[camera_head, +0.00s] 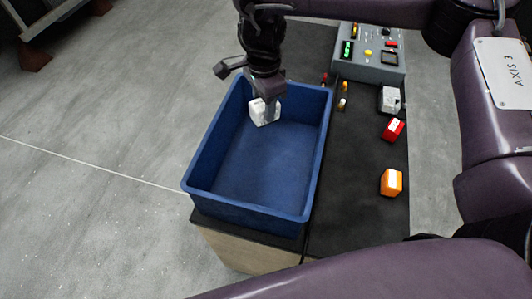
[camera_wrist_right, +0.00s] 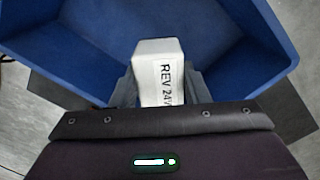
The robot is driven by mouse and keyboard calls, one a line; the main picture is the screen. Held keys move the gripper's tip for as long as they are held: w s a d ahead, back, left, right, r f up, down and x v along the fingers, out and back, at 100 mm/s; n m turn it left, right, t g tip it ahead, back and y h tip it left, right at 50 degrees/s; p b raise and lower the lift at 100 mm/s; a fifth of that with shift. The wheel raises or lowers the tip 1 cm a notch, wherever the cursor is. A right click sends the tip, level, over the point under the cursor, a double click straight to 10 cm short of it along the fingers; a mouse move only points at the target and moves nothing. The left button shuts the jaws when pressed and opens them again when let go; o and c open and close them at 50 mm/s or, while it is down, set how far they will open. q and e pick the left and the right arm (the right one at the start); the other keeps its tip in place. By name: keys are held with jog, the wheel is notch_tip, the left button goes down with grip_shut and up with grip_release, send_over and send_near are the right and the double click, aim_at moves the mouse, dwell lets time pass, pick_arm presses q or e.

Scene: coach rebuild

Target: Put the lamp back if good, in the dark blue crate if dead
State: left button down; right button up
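A white block-shaped lamp (camera_head: 264,114) marked "REV 24V" is in my right gripper (camera_head: 267,97), inside the outline of the dark blue crate (camera_head: 194,190), near its far end. In the right wrist view, the lamp (camera_wrist_right: 158,72) sits between the two fingers of the right gripper (camera_wrist_right: 158,92), with the crate's blue floor (camera_wrist_right: 100,30) behind it. The crate looks otherwise empty. Whether the lamp touches the crate floor cannot be told. My left gripper is not in view.
Right of the crate, a black bench top (camera_head: 345,215) holds a grey panel box (camera_head: 370,68) with a lit green display, a white-grey block (camera_head: 389,99), a red block (camera_head: 392,130) and an orange block (camera_head: 391,182). Small bulb-like parts (camera_head: 343,103) stand beside the crate's right wall.

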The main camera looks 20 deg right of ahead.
jog(key=o, duration=0.5)
jog(key=shift+w, duration=0.1)
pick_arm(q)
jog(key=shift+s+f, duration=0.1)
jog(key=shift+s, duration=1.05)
pick_arm(e)
jog(key=shift+o, duration=0.2)
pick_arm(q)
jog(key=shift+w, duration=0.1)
pick_arm(e)
jog(key=shift+r, duration=0.4)
notch_tip(320, 180, up, 6)
jog(key=shift+r, duration=0.1)
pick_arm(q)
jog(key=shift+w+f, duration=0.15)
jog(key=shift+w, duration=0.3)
pick_arm(e)
jog(key=shift+r, duration=0.35)
